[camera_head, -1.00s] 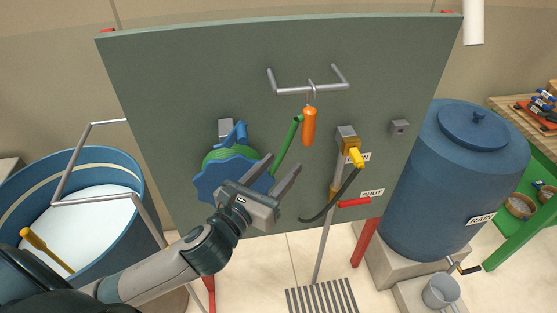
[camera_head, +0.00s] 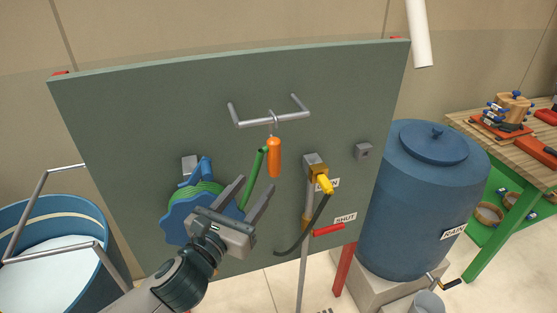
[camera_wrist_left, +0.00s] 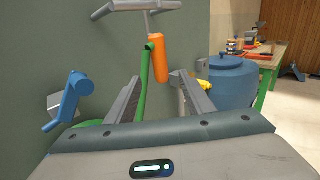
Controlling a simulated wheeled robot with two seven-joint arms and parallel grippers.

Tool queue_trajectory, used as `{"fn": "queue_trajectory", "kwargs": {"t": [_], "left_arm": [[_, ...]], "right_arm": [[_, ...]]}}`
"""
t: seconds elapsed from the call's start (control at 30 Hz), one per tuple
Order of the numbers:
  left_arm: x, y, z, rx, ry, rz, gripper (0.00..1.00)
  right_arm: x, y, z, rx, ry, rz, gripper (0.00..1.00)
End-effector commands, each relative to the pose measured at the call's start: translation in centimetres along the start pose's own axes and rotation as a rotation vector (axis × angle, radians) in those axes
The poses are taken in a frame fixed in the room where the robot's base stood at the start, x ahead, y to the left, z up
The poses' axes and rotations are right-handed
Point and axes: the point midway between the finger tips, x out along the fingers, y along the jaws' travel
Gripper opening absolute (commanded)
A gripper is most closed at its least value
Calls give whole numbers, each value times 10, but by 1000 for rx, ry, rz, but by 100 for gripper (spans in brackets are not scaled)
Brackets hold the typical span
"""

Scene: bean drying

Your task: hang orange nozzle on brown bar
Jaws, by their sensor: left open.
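The orange nozzle (camera_head: 274,157) hangs by a metal hook from a bar (camera_head: 272,119) on the green-grey board. The bar looks grey, not brown. A green hose piece (camera_head: 253,177) slants down beside the nozzle, its top close to it. My left gripper (camera_head: 255,186) is open and empty, below and left of the nozzle, in front of the board. In the left wrist view, the nozzle (camera_wrist_left: 157,59) and hose (camera_wrist_left: 146,75) show beyond and between the open fingers (camera_wrist_left: 155,82). Whether the fingers touch the hose cannot be told. My right gripper is not in view.
A blue reel (camera_head: 188,211) is partly behind my left gripper. A yellow-ended tap (camera_head: 324,184) with a dark hose and a red lever (camera_head: 328,230) is right of the nozzle. A blue rain barrel (camera_head: 420,205) and a workbench (camera_head: 480,130) stand right; a blue tub (camera_head: 55,215) stands left.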

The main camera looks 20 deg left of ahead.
Motion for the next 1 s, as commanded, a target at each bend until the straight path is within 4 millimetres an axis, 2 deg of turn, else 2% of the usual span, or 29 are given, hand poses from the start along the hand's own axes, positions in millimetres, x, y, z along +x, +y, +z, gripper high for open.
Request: {"fn": "queue_trajectory", "kwargs": {"t": [0.03,0.5,0.67,1.0], "left_arm": [[5,0,-3,1,-3,0,48],[37,0,-4,1,-3,-1,48],[64,0,-3,0,-1,0,48],[119,0,2,-1,2,1,48]], "right_arm": [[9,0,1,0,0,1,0],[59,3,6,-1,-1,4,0],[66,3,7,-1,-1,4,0],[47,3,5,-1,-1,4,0]]}}
